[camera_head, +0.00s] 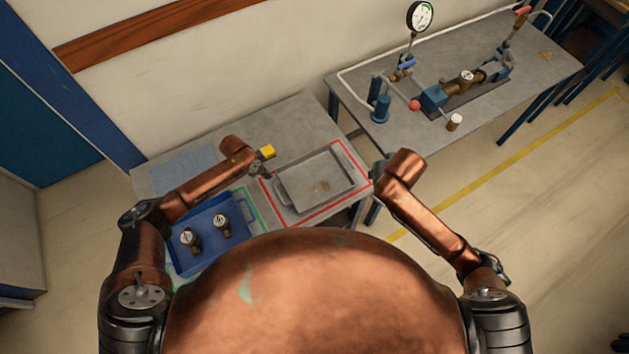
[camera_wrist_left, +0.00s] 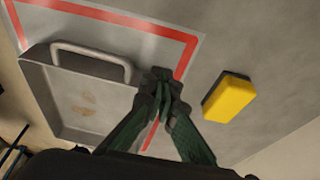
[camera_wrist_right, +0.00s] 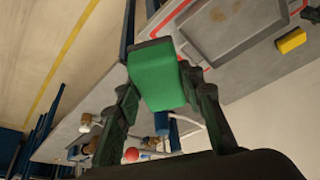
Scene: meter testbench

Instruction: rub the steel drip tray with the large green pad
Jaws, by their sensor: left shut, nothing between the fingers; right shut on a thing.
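The steel drip tray (camera_head: 317,184) lies inside a red taped outline on the left bench, with brownish stains on its floor. It also shows in the left wrist view (camera_wrist_left: 85,120) and in the right wrist view (camera_wrist_right: 215,45). The large green pad (camera_wrist_right: 158,75) is held between the fingers of my right gripper (camera_wrist_right: 160,95). In the head view the right arm is at the tray's right side, and its fingers and the pad are hidden. My left gripper (camera_wrist_left: 162,78) is shut and empty, above the bench by the tray's left edge (camera_head: 258,172).
A blue bin (camera_head: 240,237) with two gauges stands at the left. The right bench (camera_head: 530,70) carries a gauge, pipes and valves. A gap separates the two benches.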

